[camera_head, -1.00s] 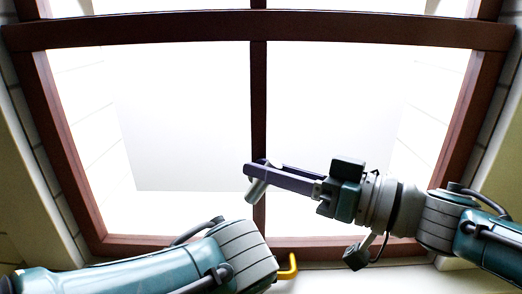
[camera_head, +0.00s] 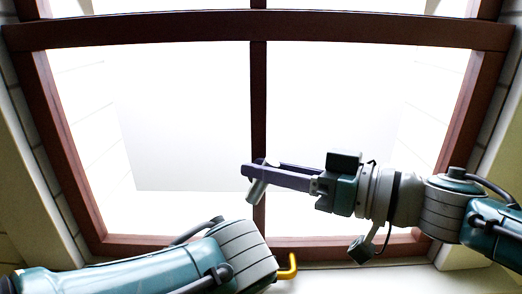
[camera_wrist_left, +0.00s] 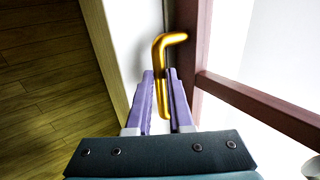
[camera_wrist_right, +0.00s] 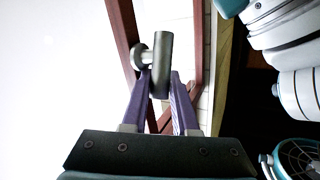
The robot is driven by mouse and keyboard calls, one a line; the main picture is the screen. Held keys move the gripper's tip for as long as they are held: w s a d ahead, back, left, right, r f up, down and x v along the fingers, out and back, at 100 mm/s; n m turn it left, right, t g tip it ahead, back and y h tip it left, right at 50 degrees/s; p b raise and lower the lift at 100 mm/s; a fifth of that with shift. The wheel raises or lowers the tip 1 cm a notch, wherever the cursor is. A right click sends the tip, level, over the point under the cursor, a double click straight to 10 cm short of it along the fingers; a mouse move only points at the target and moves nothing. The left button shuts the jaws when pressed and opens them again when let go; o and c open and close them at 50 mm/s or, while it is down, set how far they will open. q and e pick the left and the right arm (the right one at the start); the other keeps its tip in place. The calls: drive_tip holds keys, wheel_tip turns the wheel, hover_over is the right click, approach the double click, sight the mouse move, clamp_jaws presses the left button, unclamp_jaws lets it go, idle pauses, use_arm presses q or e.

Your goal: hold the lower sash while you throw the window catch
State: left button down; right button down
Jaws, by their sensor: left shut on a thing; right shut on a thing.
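The lower sash (camera_head: 85,185) is a dark red-brown frame with a middle upright and bright panes. A yellow hooked handle (camera_head: 288,268) shows at its bottom rail. In the left wrist view my left gripper (camera_wrist_left: 160,78) is shut on this handle (camera_wrist_left: 162,70); the left arm hides these fingers in the head view. My right gripper (camera_head: 262,172) is shut on a short grey cylinder, apparently the catch (camera_head: 257,191), in front of the middle upright. The right wrist view shows the grey catch (camera_wrist_right: 161,65) between the fingertips, with a rounded piece on its left.
A dark crossbar (camera_head: 180,27) spans the window above both arms. A pale sill (camera_head: 350,278) runs below the bottom rail, with pale walls at both sides. A plank floor (camera_wrist_left: 45,80) shows in the left wrist view.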

drive_tip(key=shift+a+n+h, duration=0.15)
drive_tip(key=shift+n+h, duration=0.25)
drive_tip(key=shift+h, duration=0.2)
drive_tip(key=shift+w+a+r+n+g+h, duration=0.1)
drive_tip(key=shift+a+r+n+g+h, duration=0.15)
drive_tip(key=shift+n+g+h, duration=0.4)
drive_tip(key=shift+f+m+h, duration=0.1)
drive_tip(key=shift+m+h, duration=0.15)
drive_tip(key=shift+h, duration=0.2)
drive_tip(key=shift+a, duration=0.1)
drive_tip(key=shift+a+n+g+h, duration=0.3)
drive_tip(key=shift+n+h, duration=0.2)
drive_tip(key=shift+h, duration=0.6)
